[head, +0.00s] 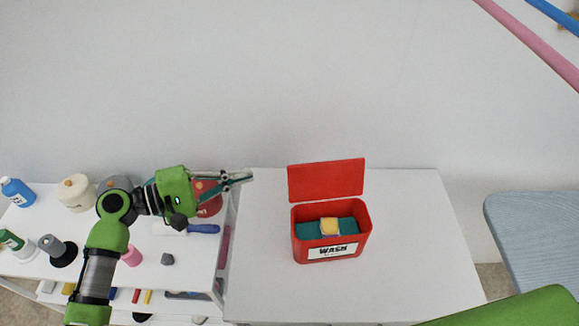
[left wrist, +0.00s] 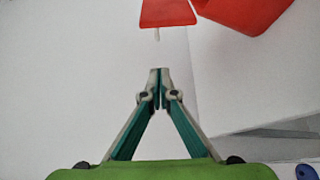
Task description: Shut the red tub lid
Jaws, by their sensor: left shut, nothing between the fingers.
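The red tub (head: 300,250) stands on the white table, with a white "WASH" label on its front. Its red lid (head: 326,180) stands open, upright at the back edge. Inside are teal contents with a yellow-topped block. My left gripper (head: 250,176) is shut and empty, left of the lid at about its height in the picture and apart from it. In the left wrist view my closed fingertips (left wrist: 158,74) point toward the lid (left wrist: 168,13), with part of the tub (left wrist: 243,12) beside it, both cut off by the top edge. My right gripper is not in view.
The white table (head: 410,240) is clear around the tub. A plain wall rises behind it. At left, a shelf unit (head: 150,270) holds a blue bottle (head: 17,191), a cream jar (head: 76,192) and several small items. A blue-grey surface (head: 535,235) stands at right.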

